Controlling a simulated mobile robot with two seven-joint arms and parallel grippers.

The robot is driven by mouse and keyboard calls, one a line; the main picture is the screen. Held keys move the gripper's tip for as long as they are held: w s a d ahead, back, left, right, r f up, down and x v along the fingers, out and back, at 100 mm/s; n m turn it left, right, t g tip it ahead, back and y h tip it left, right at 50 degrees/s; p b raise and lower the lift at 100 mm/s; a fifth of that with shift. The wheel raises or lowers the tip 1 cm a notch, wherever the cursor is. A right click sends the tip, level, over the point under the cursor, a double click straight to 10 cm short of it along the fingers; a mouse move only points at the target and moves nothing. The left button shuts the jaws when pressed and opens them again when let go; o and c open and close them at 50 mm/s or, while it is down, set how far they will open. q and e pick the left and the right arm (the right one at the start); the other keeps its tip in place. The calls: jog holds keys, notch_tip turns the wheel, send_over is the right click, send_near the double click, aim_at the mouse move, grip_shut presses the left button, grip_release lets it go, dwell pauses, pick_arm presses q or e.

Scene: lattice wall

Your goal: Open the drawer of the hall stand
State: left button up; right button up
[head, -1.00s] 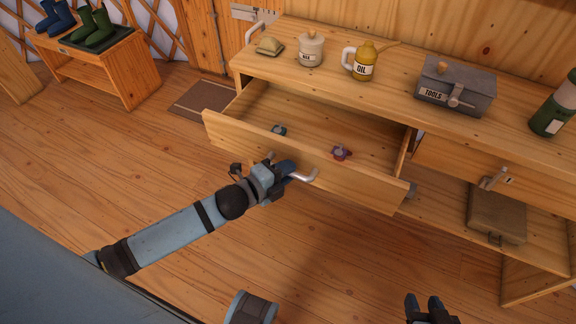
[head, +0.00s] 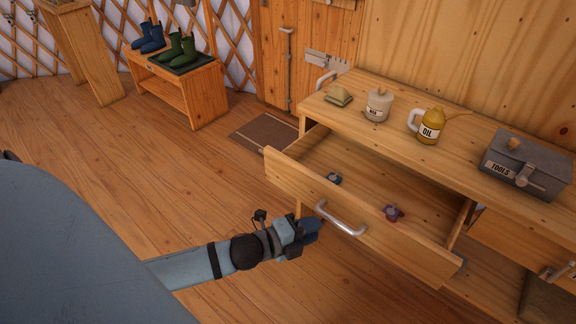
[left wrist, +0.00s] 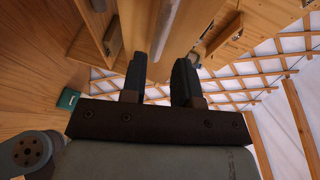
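The hall stand (head: 380,88) is a long wooden piece along the wall. Its left drawer (head: 290,174) stands pulled well out, with the inside showing. A silver bar handle (head: 341,219) sits on the drawer front. My left gripper (head: 315,228) is just left of the handle, in front of the drawer. In the left wrist view, its two dark fingers (left wrist: 160,72) are apart with nothing between them, and the handle (left wrist: 168,22) shows beyond their tips. My right gripper is out of view.
On top stand a beige item (head: 338,96), a white jar (head: 378,105), an oil can (head: 430,127) and a grey toolbox (head: 526,165). A second, shut drawer (head: 510,245) is at right. A boot bench (head: 205,95) stands back left. The floor at left is clear.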

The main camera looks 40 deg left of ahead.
pick_arm(q)
jog(key=v, duration=0.6)
jog(key=shift+s+a, duration=0.15)
jog(key=shift+s, duration=0.15)
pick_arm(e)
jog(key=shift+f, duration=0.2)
pick_arm(q)
jog(key=shift+r, duration=0.1)
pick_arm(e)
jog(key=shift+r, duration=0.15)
pick_arm(q)
jog(key=s+d+f+n+g+y, duration=0.35)
jog(key=d+f+n, duration=0.4)
jog(key=n, duration=1.15)
notch_tip(320, 180, up, 17)
jog(key=s+a+p, duration=0.1)
jog(key=s+p, duration=0.1)
jog(key=p, duration=2.1)
jog(key=shift+p, duration=0.4)
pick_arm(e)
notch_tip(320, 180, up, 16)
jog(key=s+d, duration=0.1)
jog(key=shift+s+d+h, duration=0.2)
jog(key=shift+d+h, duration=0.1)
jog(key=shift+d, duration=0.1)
